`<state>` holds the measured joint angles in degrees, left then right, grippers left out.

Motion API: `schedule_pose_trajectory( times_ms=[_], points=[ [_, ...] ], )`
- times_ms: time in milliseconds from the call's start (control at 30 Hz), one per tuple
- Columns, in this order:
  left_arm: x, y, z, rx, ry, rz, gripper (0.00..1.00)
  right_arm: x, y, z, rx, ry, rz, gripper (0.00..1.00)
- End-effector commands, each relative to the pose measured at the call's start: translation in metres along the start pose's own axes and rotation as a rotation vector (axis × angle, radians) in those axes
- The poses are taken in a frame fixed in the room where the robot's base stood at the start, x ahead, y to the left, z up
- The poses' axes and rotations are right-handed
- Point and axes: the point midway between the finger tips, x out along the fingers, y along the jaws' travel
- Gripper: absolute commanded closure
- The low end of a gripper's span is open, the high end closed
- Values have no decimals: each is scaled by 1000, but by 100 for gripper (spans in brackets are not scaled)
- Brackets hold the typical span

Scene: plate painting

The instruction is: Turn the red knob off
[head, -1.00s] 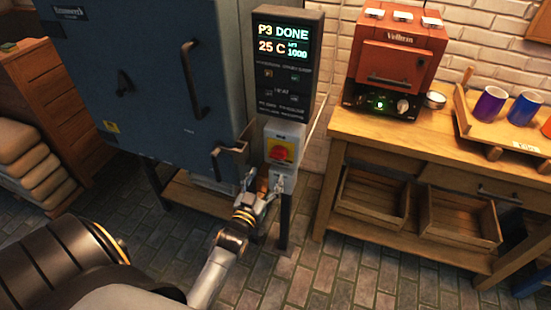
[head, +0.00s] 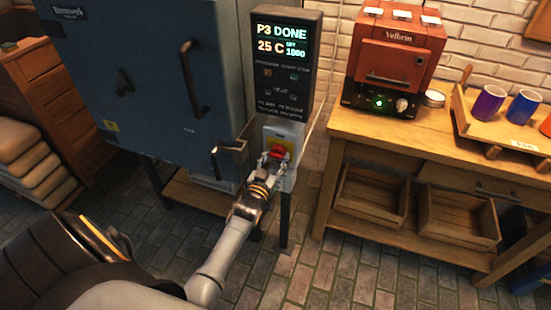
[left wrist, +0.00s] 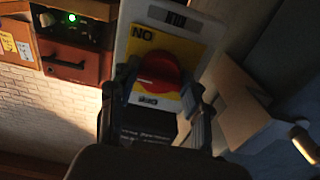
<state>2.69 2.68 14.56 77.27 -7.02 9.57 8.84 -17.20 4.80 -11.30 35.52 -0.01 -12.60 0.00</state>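The red knob (head: 280,148) sits on a yellow plate on a light grey switch box (head: 292,133), below the display panel beside the kiln. My left gripper (head: 273,160) is at the knob from below, its fingers apart. In the left wrist view the knob (left wrist: 160,74) lies between the two fingertips (left wrist: 160,86), with one finger on each side. I cannot tell whether the fingers touch it. My right gripper is not in view.
The blue-grey kiln (head: 150,75) has a latch handle (head: 232,150) just left of the switch box. The display (head: 283,42) reads "P3 DONE, 25 C". A wooden bench (head: 400,140) at right holds a red machine (head: 397,55) and mugs (head: 488,102).

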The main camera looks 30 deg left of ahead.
Motion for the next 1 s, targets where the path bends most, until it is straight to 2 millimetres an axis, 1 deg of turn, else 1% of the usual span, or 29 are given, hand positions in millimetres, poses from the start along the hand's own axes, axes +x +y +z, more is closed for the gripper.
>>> schedule_pose_trajectory(
  times_ms=[33,67,100,367,567,767,1000],
  points=[
    [0,0,0,0,0,0,70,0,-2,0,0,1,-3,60],
    [0,0,0,0,0,0,76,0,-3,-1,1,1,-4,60],
    [0,0,0,0,0,0,84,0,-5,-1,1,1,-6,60],
    [0,0,0,-18,0,0,84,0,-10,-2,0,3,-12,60],
    [0,0,0,-95,0,0,84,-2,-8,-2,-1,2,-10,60],
    [0,0,0,-244,-1,1,84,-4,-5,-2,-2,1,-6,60],
    [0,1,0,-471,-1,0,84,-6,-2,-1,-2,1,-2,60]
  ],
)
